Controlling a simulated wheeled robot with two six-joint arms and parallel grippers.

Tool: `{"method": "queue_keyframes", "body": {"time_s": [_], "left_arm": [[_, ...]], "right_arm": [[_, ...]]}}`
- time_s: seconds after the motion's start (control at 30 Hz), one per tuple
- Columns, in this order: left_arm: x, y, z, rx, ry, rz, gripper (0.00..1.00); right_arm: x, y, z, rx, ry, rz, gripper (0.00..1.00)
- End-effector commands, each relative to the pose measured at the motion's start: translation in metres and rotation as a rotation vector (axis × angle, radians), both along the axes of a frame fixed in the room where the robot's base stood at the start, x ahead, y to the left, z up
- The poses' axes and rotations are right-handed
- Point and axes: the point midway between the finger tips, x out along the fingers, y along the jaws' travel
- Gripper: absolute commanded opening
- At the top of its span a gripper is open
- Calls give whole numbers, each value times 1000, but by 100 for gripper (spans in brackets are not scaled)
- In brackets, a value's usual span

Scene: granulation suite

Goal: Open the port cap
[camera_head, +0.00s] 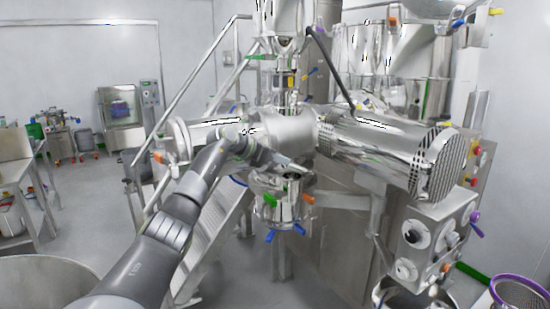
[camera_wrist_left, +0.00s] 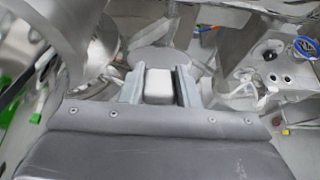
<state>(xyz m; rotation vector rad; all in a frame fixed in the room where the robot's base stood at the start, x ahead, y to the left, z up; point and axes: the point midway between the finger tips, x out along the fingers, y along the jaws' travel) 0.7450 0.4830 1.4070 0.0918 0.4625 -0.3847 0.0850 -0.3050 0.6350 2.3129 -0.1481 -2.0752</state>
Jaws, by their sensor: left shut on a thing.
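My left arm reaches in from the lower left of the head view, and its gripper (camera_head: 293,163) is at the middle of the steel granulation machine (camera_head: 283,133), just below its horizontal barrel. In the left wrist view, the two fingers of the left gripper (camera_wrist_left: 158,88) stand on either side of a pale block-shaped grip (camera_wrist_left: 158,84) and are shut on it. A flat grey round disc, which looks like the port cap (camera_wrist_left: 160,58), shows just beyond the grip. In the head view the gripper hides the cap. My right gripper is not in view.
Below the gripper hangs a steel outlet (camera_head: 278,212) with green, orange and blue handles. A perforated drum end (camera_head: 436,165) and a knobbed control box (camera_head: 432,238) are to the right. A steel stair (camera_head: 205,225) is behind my arm. Open floor lies at the left.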

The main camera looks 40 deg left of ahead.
Motion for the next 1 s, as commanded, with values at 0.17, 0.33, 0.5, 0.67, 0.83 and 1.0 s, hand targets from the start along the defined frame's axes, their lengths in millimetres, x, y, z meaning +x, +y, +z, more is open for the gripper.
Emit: {"method": "queue_keyframes", "body": {"time_s": [0.17,0.33,0.5,0.67,0.83,1.0], "left_arm": [[6,-4,10,27,71,-2,0],[10,-5,14,46,115,-1,0],[11,-6,15,55,135,-2,0],[11,-6,14,58,140,-2,0],[11,-6,14,58,140,-2,0],[11,-5,14,58,140,-2,42]], "right_arm": [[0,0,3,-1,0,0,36],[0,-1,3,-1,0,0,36],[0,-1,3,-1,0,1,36],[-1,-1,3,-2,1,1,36],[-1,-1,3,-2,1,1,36],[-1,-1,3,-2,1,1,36]]}}
